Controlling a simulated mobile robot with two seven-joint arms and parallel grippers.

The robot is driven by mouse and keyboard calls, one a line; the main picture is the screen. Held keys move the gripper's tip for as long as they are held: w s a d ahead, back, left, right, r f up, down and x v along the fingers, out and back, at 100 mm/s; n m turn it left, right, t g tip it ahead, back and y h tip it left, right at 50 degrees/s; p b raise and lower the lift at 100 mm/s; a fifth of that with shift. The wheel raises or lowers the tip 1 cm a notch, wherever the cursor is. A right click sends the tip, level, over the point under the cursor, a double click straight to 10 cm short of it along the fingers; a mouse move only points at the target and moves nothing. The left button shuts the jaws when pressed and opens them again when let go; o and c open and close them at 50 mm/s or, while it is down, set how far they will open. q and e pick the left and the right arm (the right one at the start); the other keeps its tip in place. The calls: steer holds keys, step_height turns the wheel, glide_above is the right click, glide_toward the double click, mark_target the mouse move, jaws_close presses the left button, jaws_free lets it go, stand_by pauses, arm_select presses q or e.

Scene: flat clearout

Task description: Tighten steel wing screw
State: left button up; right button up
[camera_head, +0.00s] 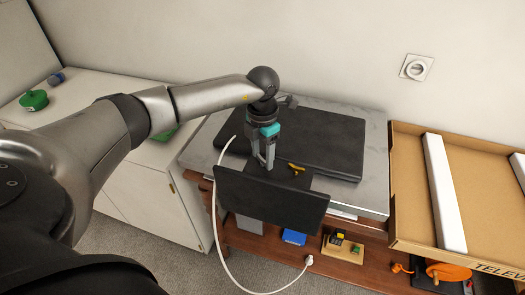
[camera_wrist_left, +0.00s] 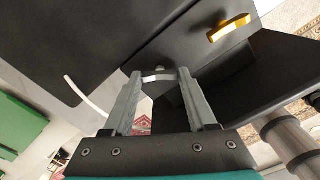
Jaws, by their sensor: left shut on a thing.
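My left gripper (camera_head: 267,165) reaches down over the black stand part (camera_head: 302,183) beside a flat black panel (camera_head: 330,145). In the left wrist view, its fingers (camera_wrist_left: 158,88) are shut on the steel wing screw (camera_wrist_left: 157,78), a small pale curved piece between the fingertips. The screw's lower part is hidden, and I cannot make it out in the head view. A yellow wing screw (camera_head: 296,167) sits to the right of the gripper; it also shows in the left wrist view (camera_wrist_left: 230,27). My right gripper is not in view.
A black plate (camera_head: 270,200) stands tilted at the front edge of the grey tabletop (camera_head: 376,190). A white cable (camera_head: 216,215) hangs at its left. An open cardboard box (camera_head: 400,190) with white foam (camera_head: 443,190) is at right. Blue and yellow items lie on the shelf below.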

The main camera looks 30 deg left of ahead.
mark_target(262, 159)
arm_select(q)
steer(key=n+p, duration=0.1)
steer(key=n, duration=0.3)
steer(key=shift+r+n+p, duration=0.1)
steer(key=shift+n+p, duration=0.25)
steer(key=shift+n, duration=0.05)
stand_by(0.4)
steer(key=o, duration=1.4)
steer(key=shift+c, duration=0.2)
step_height(262, 159, up, 15)
steer(key=shift+p, duration=0.35)
